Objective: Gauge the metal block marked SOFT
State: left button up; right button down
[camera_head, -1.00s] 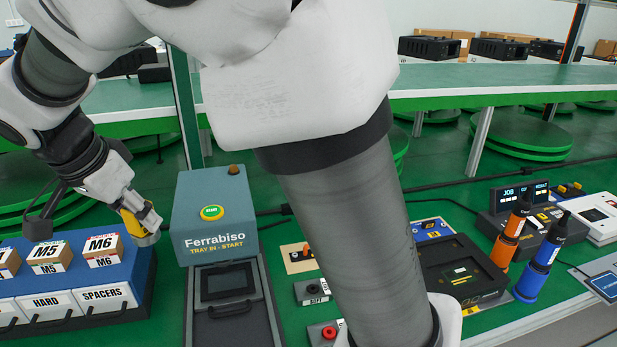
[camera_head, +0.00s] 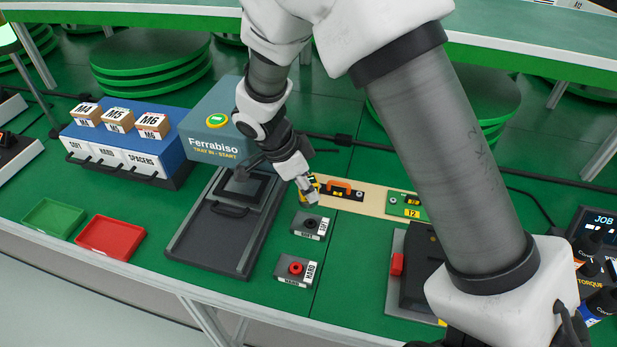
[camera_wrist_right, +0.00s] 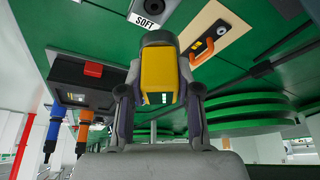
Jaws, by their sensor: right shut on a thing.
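The metal block marked SOFT (camera_head: 310,225) sits on the green bench, a grey block with a dark round top. It also shows at the top of the wrist view (camera_wrist_right: 146,11). My right gripper (camera_head: 308,188) is just behind and above it in the head view. It is shut on a yellow tool with a dark grey end (camera_wrist_right: 158,76), held between both fingers in the wrist view. The tool appears apart from the block. The tool's far end is hard to make out in the head view. My left gripper is not in view.
The metal block marked HARD (camera_head: 297,269), with a red top, is just in front. A beige strip (camera_head: 373,200) with an orange handle lies behind. The Ferrabiso box (camera_head: 215,122) and dark tray track (camera_head: 205,240) stand left. Green (camera_head: 54,218) and red (camera_head: 110,236) trays are farther left.

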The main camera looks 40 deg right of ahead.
jog(key=shift+s+d+f+b, duration=0.25)
jog(key=shift+s+f+b, duration=0.05)
jog(key=shift+s+f, duration=0.25)
jog(key=shift+f, duration=0.4)
jog(key=f, duration=0.1)
jog(key=f+b, duration=0.2)
jog(key=shift+w+a, duration=0.15)
jog(key=shift+w, duration=0.1)
jog(key=shift+f+b, duration=0.5)
jog(key=shift+b, duration=0.25)
jog(key=shift+f+b, duration=0.2)
jog(key=shift+b, duration=0.35)
jog(key=shift+f+b, duration=0.55)
jog(key=shift+b, duration=0.25)
